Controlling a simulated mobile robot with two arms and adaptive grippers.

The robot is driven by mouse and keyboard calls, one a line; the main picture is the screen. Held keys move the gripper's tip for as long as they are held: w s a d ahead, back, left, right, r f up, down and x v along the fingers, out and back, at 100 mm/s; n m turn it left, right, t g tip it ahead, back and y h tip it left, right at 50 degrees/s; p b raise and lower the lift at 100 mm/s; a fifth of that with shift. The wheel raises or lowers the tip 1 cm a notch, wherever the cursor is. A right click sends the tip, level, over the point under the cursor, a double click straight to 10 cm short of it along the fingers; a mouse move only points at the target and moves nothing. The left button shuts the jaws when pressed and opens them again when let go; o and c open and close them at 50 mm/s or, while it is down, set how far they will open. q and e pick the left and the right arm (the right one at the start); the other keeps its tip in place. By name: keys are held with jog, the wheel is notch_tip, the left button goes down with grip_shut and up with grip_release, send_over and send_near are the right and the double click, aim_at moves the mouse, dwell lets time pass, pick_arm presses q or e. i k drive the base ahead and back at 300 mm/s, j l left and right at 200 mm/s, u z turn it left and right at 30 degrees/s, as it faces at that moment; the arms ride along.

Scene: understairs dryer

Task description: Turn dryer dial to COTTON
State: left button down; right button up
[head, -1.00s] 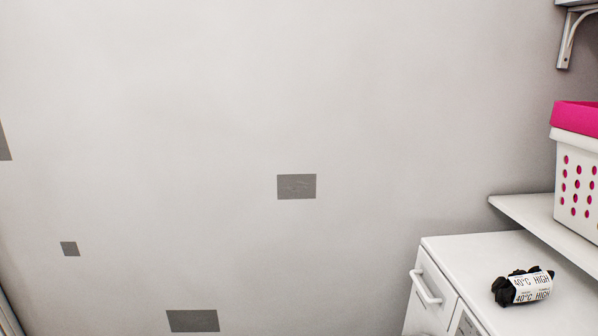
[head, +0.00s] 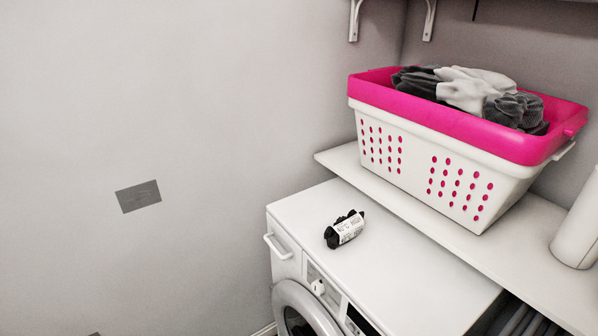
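The white dryer (head: 385,262) stands at the lower middle of the head view, its front facing the lower left. Its dial (head: 318,287) is a small white knob on the front panel, right of the drawer handle and above the round door (head: 292,304). The dial's markings are too small to read. A small black bundle with a white printed label (head: 345,229) lies on the dryer top; its text is too small to read here. Neither of my grippers is in view.
A white shelf (head: 335,160) runs behind the dryer top and bears a pink-rimmed white basket (head: 410,157) of grey and white cloths. A white container (head: 580,235) stands at the right edge. The wall at left is bare except for grey patches (head: 138,196).

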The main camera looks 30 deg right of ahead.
aim_at(318, 288)
jog(key=i+l+z, duration=0.1)
jog(key=z, duration=1.2)
